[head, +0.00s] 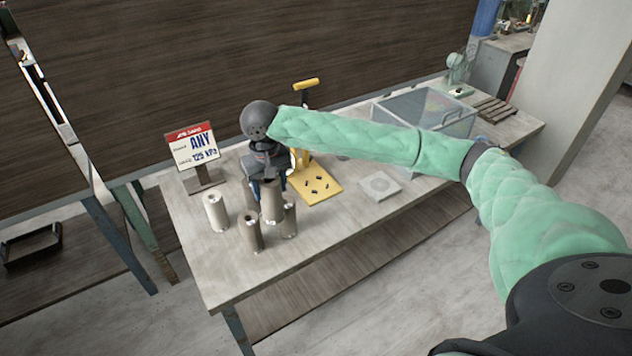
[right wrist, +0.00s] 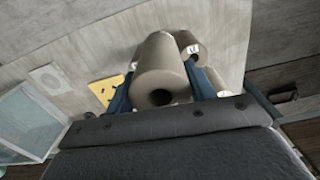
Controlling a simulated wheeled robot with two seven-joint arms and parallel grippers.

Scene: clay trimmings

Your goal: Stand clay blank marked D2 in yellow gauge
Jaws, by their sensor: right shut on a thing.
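My right gripper (head: 270,184) points down over the table and is shut on a grey-brown clay cylinder (head: 272,207). In the right wrist view the held cylinder (right wrist: 158,68) sits between the blue fingers, with a dark hole in its near end. It appears to be above the table. A pale cylinder (head: 215,211) and two grey-brown cylinders (head: 250,234) (head: 289,222) stand around it. I cannot read a D2 mark on any. The yellow gauge (head: 327,188), with a yellow-topped post, stands behind and right of the gripper, partly hidden by my arm. My left gripper is not in view.
A grey square plate (head: 378,186) lies right of the gauge. A clear bin (head: 448,126) stands farther right, partly behind my arm. The table's front right is clear.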

